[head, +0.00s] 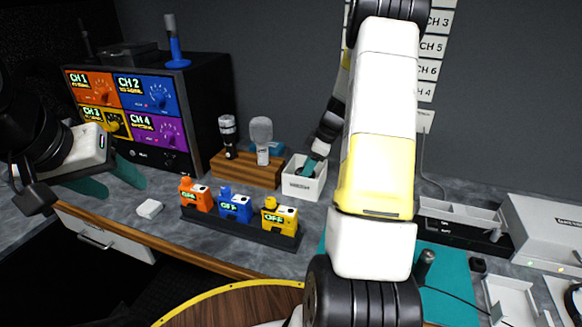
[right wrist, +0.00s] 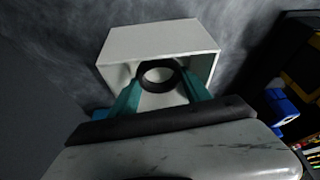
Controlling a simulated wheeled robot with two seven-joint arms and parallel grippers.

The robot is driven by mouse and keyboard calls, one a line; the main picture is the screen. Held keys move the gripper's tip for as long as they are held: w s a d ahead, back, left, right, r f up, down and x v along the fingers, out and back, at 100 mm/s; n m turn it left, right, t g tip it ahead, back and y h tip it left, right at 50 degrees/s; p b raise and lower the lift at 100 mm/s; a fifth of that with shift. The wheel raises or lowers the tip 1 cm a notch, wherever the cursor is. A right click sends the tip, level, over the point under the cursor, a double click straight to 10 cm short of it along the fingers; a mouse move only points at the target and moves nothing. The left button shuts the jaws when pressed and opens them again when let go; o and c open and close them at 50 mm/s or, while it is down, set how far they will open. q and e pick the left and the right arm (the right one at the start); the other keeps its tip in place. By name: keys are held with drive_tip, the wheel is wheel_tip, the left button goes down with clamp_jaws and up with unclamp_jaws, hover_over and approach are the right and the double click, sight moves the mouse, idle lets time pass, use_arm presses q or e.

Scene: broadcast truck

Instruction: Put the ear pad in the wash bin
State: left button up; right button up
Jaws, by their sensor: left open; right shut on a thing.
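The white wash bin (head: 299,187) stands on the counter beside the wooden microphone stand, with a label on its front. My right gripper (head: 309,168) reaches down at the bin's opening. In the right wrist view the ear pad (right wrist: 161,63), a dark ring, sits between the teal fingertips (right wrist: 160,86) of my right gripper, which is shut on it. The ring shows against the bin's pale inside (right wrist: 160,40); its exact height above the floor is unclear. In the head view the ear pad is hidden. My left gripper (head: 109,180) is open and empty at the left, above the counter's front edge.
A wooden stand (head: 246,170) with two microphones is left of the bin. A black rack of orange, blue and yellow units (head: 238,222) lies in front. My right arm hides the middle of the counter.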

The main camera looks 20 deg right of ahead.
drive_tip(key=shift+f, duration=1.75)
drive_tip(key=shift+f, duration=0.1)
drive_tip(key=o, duration=1)
drive_tip(key=shift+o, duration=0.2)
drive_tip(key=v, duration=1.2)
drive_tip(key=s+a+r+m, duration=0.2)
drive_tip(key=s+a+r, duration=0.2)
drive_tip(key=a+r, duration=0.3)
drive_tip(key=s+a+r+m+t, duration=0.1)
drive_tip(key=s+a+r+m, duration=0.2)
drive_tip(key=s, duration=0.3)
drive_tip(key=s+a+r+m+t+h, duration=0.1)
drive_tip(key=s+a+r+m, duration=0.2)
drive_tip(key=s, duration=0.4)
drive_tip(key=s+a+r+m+t, duration=0.1)
drive_tip(key=s+a+r+m, duration=0.2)
drive_tip(key=s+a, duration=0.2)
drive_tip(key=shift+s+a+t+h, duration=0.3)
drive_tip(key=shift+s+t+h, duration=0.1)
drive_tip(key=shift+s, duration=0.8)
